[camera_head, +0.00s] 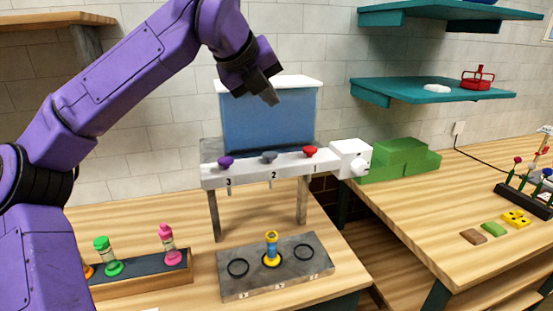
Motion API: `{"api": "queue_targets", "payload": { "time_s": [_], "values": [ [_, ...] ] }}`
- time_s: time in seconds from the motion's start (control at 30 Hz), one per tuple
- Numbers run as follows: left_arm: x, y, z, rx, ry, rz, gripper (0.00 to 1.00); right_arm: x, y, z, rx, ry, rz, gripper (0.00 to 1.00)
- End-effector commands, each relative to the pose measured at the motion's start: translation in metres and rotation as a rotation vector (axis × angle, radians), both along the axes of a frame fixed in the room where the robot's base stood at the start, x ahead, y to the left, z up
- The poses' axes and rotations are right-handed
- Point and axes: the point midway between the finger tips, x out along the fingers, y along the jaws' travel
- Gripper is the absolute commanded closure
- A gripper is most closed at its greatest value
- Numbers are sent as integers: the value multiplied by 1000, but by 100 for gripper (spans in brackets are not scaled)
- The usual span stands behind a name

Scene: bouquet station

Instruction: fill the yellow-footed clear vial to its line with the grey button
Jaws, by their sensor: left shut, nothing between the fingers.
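The yellow-footed clear vial (271,249) stands upright at the middle ring of a grey slab (234,287), below the dispenser. Its inside looks bluish; its line and level are too small to read. The grey button (269,156) sits on the white dispenser bar (243,175) above the number 2, between a purple button (225,162) and a red button (310,151). My left gripper (269,99) is shut and empty, pointing down in front of the blue tank (285,127), above the grey button and apart from it. My right gripper is out of view.
A wooden rack (150,281) with pink- and green-topped vials stands at the left. The outer slab rings are empty. Green blocks (400,160) sit right of the dispenser. A side table holds a dark flower rack (524,198). Teal shelves (430,91) hang above.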

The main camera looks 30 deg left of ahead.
Motion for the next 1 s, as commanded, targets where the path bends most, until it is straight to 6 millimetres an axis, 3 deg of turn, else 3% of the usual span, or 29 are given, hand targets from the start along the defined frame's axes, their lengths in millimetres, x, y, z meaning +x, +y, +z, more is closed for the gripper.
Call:
{"api": "queue_targets", "payload": {
  "time_s": [0.27,0.8,1.0],
  "values": [
    [-2,3,-5,0,-1,5,100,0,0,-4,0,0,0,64],
    [0,1,-80,1,-1,1,100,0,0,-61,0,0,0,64],
    [-1,1,-89,1,-1,1,100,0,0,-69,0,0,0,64]
  ]
}}
